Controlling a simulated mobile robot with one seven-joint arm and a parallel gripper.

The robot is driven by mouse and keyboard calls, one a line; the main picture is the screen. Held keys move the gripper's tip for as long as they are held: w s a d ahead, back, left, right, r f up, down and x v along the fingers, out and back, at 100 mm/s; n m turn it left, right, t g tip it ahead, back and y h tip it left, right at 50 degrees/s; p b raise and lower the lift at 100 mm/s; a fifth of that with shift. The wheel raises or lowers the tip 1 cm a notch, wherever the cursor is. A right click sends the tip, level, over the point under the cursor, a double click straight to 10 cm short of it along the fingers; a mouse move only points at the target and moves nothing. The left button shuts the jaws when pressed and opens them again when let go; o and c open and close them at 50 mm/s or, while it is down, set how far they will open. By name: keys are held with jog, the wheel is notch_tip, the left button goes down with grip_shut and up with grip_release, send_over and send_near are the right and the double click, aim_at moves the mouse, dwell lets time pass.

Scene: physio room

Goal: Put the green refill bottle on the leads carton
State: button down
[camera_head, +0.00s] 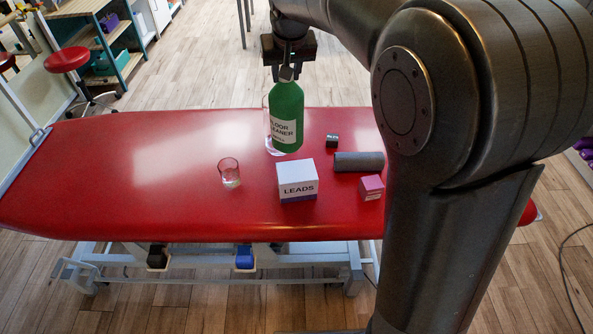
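The green refill bottle (289,103), with a white label reading floor cleaner, is upright at the far middle of the red table. My gripper (287,72) points down at the bottle's neck and appears shut on it; the fingers are small and partly blend with the cap. Whether the bottle's base touches the table is hard to tell. The leads carton (297,188), a white box with a purple band along its bottom, stands on the table nearer the camera than the bottle, slightly to its right. Its white top is bare.
A clear container (267,130) shows partly behind the bottle. A clear glass (230,173) stands left of the carton. A grey roll (358,162), a small dark box (332,141) and a pink box (371,187) lie right. The red table's (120,185) left half is clear.

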aim_at(296, 95)
jog(key=s+d+r+m+h, duration=0.15)
jog(key=s+d, duration=0.35)
jog(key=d, duration=0.8)
jog(key=shift+m+y, duration=0.25)
jog(key=shift+m, duration=0.1)
jog(key=w+a+f, duration=0.1)
jog(key=a+f, duration=0.1)
jog(key=a, duration=0.1)
jog(key=w+a+f, duration=0.1)
jog(key=a+f, duration=0.1)
jog(key=a, duration=0.2)
jog(key=w+a+f, duration=0.1)
jog(key=a+f, duration=0.2)
jog(key=shift+w+a, duration=0.15)
jog(key=shift+a, duration=0.2)
jog(key=shift+f, duration=2.2)
jog(key=c, duration=1)
grip_release()
